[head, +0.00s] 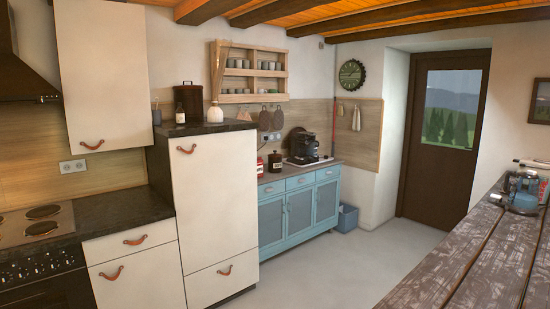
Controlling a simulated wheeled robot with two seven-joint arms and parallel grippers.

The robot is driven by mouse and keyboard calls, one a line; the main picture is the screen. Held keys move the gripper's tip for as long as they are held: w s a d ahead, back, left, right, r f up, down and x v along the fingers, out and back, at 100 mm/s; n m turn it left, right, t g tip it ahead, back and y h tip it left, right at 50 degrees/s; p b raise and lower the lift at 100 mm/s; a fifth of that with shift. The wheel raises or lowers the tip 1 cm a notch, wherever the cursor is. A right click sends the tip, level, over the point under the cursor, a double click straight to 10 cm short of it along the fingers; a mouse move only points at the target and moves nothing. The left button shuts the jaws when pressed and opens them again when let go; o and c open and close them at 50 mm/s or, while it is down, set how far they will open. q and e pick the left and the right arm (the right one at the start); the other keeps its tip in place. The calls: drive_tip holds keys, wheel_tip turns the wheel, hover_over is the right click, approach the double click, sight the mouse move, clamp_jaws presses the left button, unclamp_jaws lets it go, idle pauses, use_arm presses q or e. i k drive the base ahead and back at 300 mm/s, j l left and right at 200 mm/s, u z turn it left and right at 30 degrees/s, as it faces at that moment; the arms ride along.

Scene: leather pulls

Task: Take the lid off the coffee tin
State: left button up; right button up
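No label reading coffee can be made out, so I cannot tell which container is the coffee tin. A small dark jar (275,162) with a pale label stands on the blue cabinet. A red container (260,168) is beside it, partly hidden by the tall white cabinet. Neither of my grippers is in view.
The blue cabinet (299,207) carries a dark coffee machine (302,144). The tall white cabinet (217,200) stands to its left. A worn wooden table (455,262) fills the lower right. Grey floor (335,272) between them is clear. A blue bin (347,218) stands beside the blue cabinet.

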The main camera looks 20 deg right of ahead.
sight(273, 156)
drive_tip(key=i+l+z, duration=0.1)
drive_tip(key=i, duration=1.1)
drive_tip(key=i+l+z, duration=0.15)
drive_tip(key=i+z, duration=0.2)
drive_tip(key=i, duration=0.15)
drive_tip(key=i+z, duration=0.35)
drive_tip(key=i+j+z, duration=0.3)
drive_tip(key=i, duration=0.3)
drive_tip(key=i+j+z, duration=0.15)
drive_tip(key=i+z, duration=0.2)
drive_tip(key=i, duration=0.15)
drive_tip(key=i+l+u, duration=0.1)
drive_tip(key=i, duration=0.45)
drive_tip(key=i+l+u, duration=0.15)
drive_tip(key=i+l, duration=0.15)
drive_tip(key=i, duration=0.2)
drive_tip(key=i+l+u, duration=0.1)
drive_tip(key=i+l, duration=0.15)
drive_tip(key=i, duration=0.25)
